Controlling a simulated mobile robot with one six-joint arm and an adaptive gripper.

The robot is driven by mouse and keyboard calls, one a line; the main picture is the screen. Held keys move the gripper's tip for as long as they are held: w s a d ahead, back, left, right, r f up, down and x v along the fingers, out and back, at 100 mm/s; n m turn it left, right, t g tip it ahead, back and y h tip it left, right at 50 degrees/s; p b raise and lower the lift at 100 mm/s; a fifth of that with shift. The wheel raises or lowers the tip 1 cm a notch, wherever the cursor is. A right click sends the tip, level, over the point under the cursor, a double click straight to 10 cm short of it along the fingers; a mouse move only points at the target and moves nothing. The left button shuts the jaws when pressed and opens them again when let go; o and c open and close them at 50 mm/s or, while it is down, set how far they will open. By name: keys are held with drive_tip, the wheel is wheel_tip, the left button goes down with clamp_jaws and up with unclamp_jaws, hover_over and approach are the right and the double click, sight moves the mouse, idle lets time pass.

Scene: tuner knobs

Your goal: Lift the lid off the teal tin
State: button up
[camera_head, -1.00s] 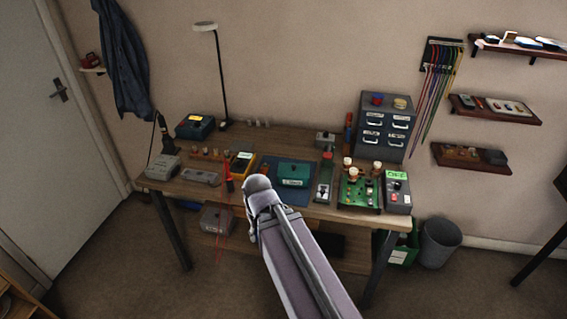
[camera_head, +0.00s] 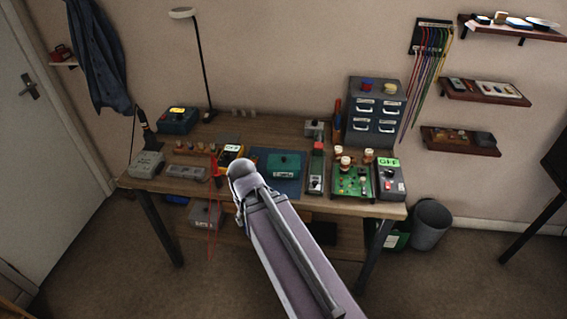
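The teal tin (camera_head: 283,168) sits on a blue mat (camera_head: 291,187) near the middle of the workbench. Its lid is on, with a small dark knob on top, and a pale label shows on the front. My arm rises from the bottom of the picture, and its rounded grey joint shows in front of the bench, left of the tin. My gripper cannot be made out; no fingers show.
On the wooden workbench (camera_head: 254,125), a yellow meter (camera_head: 231,152) stands left of the tin. A slim grey device (camera_head: 316,172), a green circuit board (camera_head: 352,181) and a grey box with a green display (camera_head: 389,178) stand right. A drawer cabinet (camera_head: 375,108) and lamp (camera_head: 197,60) stand behind.

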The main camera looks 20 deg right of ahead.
drive_tip(key=w+d+f+n+h+b, duration=0.3)
drive_tip(key=w+d+n, duration=0.1)
drive_tip(key=w, duration=0.1)
drive_tip(key=n+t+h+b, duration=0.4)
drive_tip(key=n+h+b, duration=0.45)
drive_tip(key=n, duration=0.75)
approach(275, 166)
drive_tip(key=r, duration=0.2)
drive_tip(key=shift+w+d+r+n+h, duration=0.15)
drive_tip(key=shift+w+r+n+h, duration=0.15)
drive_tip(key=shift+n+h, duration=0.4)
drive_tip(key=b+x, duration=0.3)
drive_tip(key=x, duration=0.4)
drive_tip(key=shift+d+f, duration=0.3)
drive_tip(key=shift+w+d, duration=0.2)
drive_tip(key=shift+d, duration=0.25)
drive_tip(key=shift+f, duration=0.1)
